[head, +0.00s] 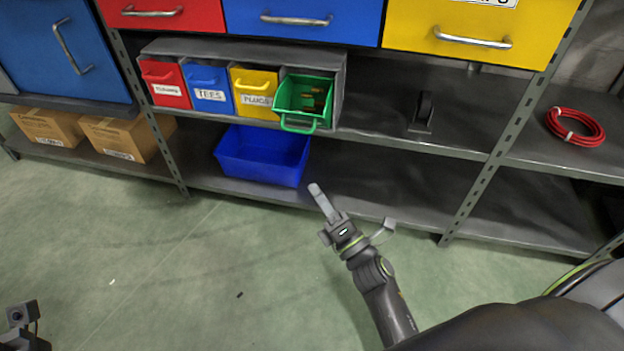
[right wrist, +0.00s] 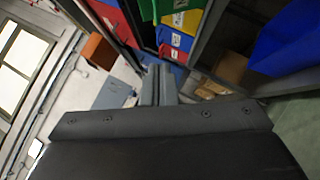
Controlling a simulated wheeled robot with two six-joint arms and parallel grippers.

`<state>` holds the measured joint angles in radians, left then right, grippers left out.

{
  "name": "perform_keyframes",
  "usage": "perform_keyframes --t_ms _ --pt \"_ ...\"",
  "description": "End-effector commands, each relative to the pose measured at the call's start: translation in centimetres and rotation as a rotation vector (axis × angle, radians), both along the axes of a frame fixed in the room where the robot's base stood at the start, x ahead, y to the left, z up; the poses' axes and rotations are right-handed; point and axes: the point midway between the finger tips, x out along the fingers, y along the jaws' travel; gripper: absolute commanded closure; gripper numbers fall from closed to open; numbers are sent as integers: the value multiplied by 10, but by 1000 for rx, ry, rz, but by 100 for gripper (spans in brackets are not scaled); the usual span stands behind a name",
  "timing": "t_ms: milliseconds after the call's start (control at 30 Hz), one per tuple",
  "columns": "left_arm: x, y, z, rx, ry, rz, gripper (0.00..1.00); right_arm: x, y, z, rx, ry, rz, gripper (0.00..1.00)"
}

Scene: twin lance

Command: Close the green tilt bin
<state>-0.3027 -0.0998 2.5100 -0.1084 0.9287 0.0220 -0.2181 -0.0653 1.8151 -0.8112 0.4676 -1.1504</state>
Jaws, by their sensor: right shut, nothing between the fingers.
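The green tilt bin (head: 304,98) is at the right end of a row of small bins on the shelf. It is tilted out and open, with its inside showing and small dark items in it; its green handle (head: 298,126) hangs at the front. Part of the green bin also shows at the top of the right wrist view (right wrist: 148,8). My right gripper (head: 315,190) is below the green bin and a little right of it, apart from it, shut and empty. Its closed fingers show in the right wrist view (right wrist: 158,84). My left gripper (head: 20,314) is only partly visible at the lower left corner.
Red (head: 165,84), blue (head: 208,88) and yellow (head: 254,91) tilt bins sit shut left of the green one. A blue open tub (head: 262,156) stands on the lower shelf. A black object (head: 422,112) and a red cable coil (head: 575,125) are to the right.

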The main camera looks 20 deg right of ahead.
Motion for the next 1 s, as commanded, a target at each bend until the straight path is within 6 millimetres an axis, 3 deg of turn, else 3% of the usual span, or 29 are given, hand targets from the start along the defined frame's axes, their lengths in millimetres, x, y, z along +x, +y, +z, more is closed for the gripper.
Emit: perform_keyframes --t_ms 400,500,700,1000 --pt "0 0 -3 -5 -4 5 51 76 21 32 3 -5 1 100" --pt "0 0 -3 -6 -4 5 51 87 11 40 -1 -4 1 100" --pt "0 0 -3 -5 -5 6 51 99 2 49 2 -3 0 100" --pt "0 0 -3 -5 -5 6 51 101 0 50 5 -1 0 100"
